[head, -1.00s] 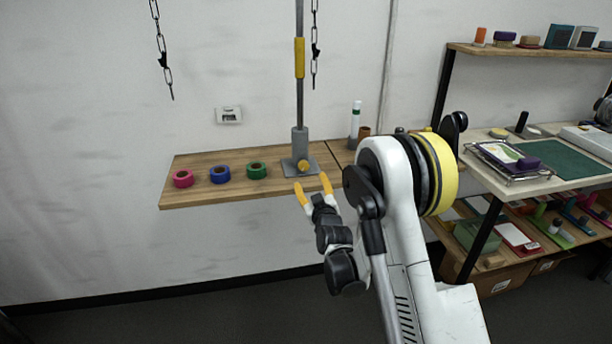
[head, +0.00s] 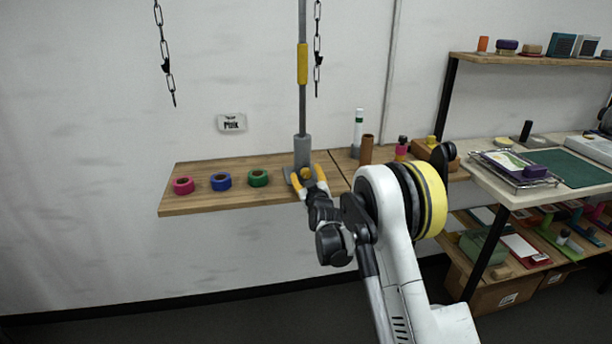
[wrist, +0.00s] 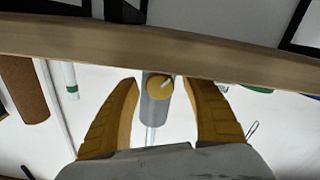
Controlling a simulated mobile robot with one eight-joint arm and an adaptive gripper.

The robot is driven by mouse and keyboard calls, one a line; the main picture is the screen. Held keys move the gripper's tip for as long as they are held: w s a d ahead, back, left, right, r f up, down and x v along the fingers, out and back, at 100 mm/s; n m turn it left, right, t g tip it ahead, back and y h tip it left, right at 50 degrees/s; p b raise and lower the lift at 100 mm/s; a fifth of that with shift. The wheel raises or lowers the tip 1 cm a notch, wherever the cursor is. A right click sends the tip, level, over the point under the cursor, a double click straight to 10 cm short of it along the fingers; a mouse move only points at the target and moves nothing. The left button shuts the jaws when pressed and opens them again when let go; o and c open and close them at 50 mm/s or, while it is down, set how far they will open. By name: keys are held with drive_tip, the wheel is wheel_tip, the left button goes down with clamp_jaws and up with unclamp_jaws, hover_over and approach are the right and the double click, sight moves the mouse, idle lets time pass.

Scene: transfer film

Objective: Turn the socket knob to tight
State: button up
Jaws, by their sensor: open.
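The grey socket (head: 302,150) stands on the wooden shelf and holds an upright grey pole (head: 302,105) with a yellow band. Its round yellow knob (head: 305,173) is on the front, low down, partly hidden by my gripper in the head view. In the wrist view, which looks upside down, the knob (wrist: 157,88) shows a pale pointer mark slanting to the upper right. My gripper (head: 309,177) is open, its yellow fingers just in front of the knob. In the wrist view the fingers (wrist: 166,100) lie on either side of the socket, with gaps; contact is not visible.
Pink (head: 183,186), blue (head: 220,181) and green (head: 258,178) tape rolls lie left on the shelf (head: 200,205). A brown cylinder (head: 366,150) and a white tube (head: 358,125) stand right. Chains (head: 164,60) hang above.

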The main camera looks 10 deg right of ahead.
drive_tip(key=c, duration=1.2)
drive_tip(key=shift+m, duration=0.3)
drive_tip(key=m, duration=0.4)
drive_tip(key=shift+m, duration=2)
drive_tip(key=o, duration=1.2)
